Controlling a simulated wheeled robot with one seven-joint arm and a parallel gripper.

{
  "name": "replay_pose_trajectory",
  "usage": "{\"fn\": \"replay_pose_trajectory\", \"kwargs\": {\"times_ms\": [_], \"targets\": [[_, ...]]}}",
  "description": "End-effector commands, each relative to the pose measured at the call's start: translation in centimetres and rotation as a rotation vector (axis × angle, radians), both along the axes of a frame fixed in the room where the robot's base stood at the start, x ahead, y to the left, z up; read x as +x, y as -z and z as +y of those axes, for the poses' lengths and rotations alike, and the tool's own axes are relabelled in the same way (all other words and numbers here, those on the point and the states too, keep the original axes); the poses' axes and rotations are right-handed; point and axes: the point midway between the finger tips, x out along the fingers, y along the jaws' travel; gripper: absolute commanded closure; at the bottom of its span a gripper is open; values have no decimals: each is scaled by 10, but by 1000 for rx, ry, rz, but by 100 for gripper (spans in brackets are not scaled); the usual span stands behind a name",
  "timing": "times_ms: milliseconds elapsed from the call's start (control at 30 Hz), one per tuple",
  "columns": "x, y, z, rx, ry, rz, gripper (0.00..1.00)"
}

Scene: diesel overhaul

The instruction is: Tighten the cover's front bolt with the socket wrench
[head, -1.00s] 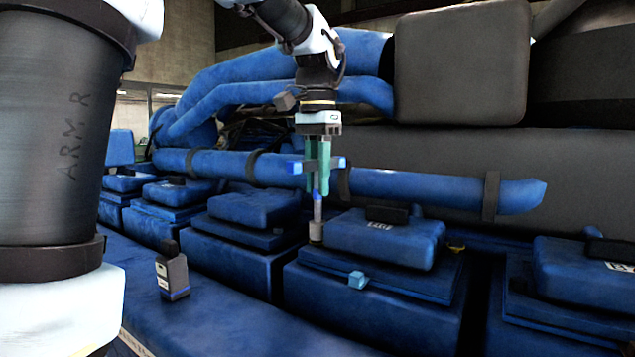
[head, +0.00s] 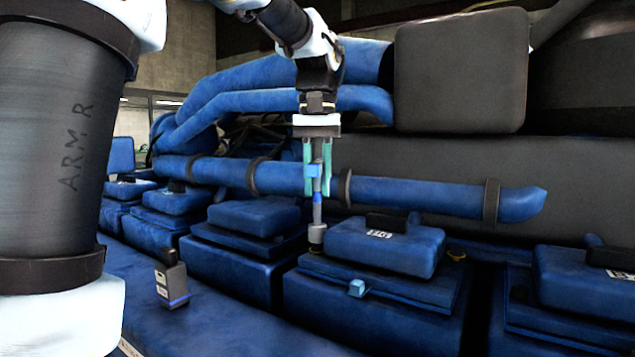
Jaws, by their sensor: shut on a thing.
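My gripper (head: 317,188) hangs pointing down, its teal fingers shut on the socket wrench (head: 317,212). The wrench has a blue cross handle and a grey shaft, and stands about upright. Its grey socket end is down at the left end of the raised blue cover (head: 385,246), which carries a black grip and a white label. The socket seems to rest on the cover's lower plate there; whatever is under it is hidden. A light blue block (head: 357,288) sits at the front edge of that plate; I cannot tell whether it is a bolt head.
A black device (head: 172,283) with a label stands on the blue ledge (head: 220,315) at the left front. Similar blue covers (head: 255,215) flank this one. A long blue pipe (head: 400,192) runs close behind my gripper. The ledge is otherwise mostly clear.

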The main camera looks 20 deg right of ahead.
Motion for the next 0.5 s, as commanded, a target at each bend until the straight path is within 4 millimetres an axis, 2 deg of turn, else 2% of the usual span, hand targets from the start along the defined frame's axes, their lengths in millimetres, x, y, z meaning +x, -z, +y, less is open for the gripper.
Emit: {"fn": "replay_pose_trajectory", "kwargs": {"times_ms": [500], "targets": [[0,-1,0,0,-427,-1,100]]}}
